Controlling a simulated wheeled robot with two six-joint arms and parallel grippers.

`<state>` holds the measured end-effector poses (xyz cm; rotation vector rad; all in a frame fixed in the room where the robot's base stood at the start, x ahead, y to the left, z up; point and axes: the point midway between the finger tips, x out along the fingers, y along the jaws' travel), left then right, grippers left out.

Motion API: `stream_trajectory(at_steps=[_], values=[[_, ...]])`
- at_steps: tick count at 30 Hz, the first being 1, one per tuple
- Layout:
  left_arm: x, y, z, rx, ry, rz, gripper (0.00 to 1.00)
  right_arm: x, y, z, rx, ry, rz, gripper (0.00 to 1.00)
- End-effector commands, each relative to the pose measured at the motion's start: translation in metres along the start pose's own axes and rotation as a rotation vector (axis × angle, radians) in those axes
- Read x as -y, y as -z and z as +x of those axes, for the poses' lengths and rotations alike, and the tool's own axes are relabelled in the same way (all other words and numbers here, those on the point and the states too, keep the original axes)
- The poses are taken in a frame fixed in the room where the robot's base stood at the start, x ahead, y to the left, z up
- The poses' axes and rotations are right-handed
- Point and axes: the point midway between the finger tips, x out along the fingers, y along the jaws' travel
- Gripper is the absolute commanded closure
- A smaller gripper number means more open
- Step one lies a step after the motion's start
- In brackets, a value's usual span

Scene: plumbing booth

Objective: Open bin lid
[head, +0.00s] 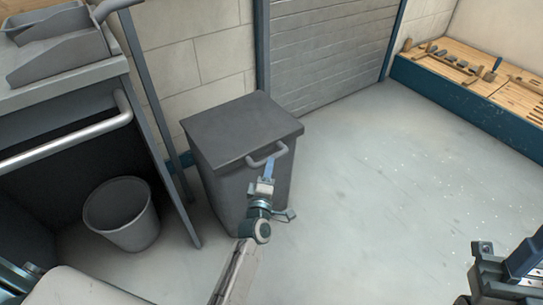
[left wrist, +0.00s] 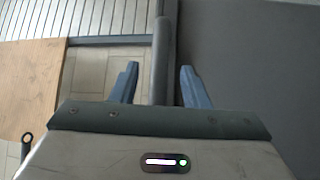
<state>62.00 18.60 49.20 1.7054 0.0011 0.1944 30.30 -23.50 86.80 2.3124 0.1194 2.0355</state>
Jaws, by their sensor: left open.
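A dark grey bin (head: 222,185) stands against the wall, its flat lid (head: 240,122) closed. A grey bar handle (head: 268,155) sits at the lid's front edge. My left gripper (head: 269,168) is at the handle, with its blue fingers open. In the left wrist view the handle bar (left wrist: 161,50) runs between the two spread fingers of that gripper (left wrist: 158,82), with gaps on both sides. The dark grey bin surface (left wrist: 250,55) fills the right of that view. The bin's inside is hidden.
A grey bucket (head: 121,213) stands left of the bin, under a metal counter (head: 60,90) with a rail. A shutter (head: 330,50) is behind. A wooden-topped bench (head: 490,80) with tools stands at far right. The floor (head: 380,190) between is clear.

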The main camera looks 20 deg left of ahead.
Motion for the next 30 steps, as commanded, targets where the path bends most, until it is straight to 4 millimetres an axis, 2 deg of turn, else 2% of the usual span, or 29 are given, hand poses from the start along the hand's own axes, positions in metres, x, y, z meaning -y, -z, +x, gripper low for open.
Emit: stream_trajectory(at_steps=[3, 9, 20, 27, 30], values=[[-0.002, 0.0, 0.022, 0.0, -0.001, 0.0, 0.59, 0.0, 0.0, 0.002, 0.008, 0.003, 0.001, 0.64], [0.0, 0.0, 0.042, 0.0, 0.0, 0.002, 0.59, 0.0, 0.0, 0.002, 0.011, 0.004, 0.001, 0.64], [0.0, 0.0, 0.046, 0.0, 0.0, 0.001, 0.59, 0.0, -0.001, 0.002, 0.011, 0.005, 0.001, 0.64], [0.0, 0.0, 0.046, 0.0, 0.0, 0.001, 1.0, 0.0, -0.001, 0.002, 0.012, 0.005, 0.001, 0.64], [0.0, 0.0, 0.046, 0.0, 0.0, 0.001, 1.0, 0.0, -0.001, 0.001, 0.013, 0.005, 0.001, 0.64]])
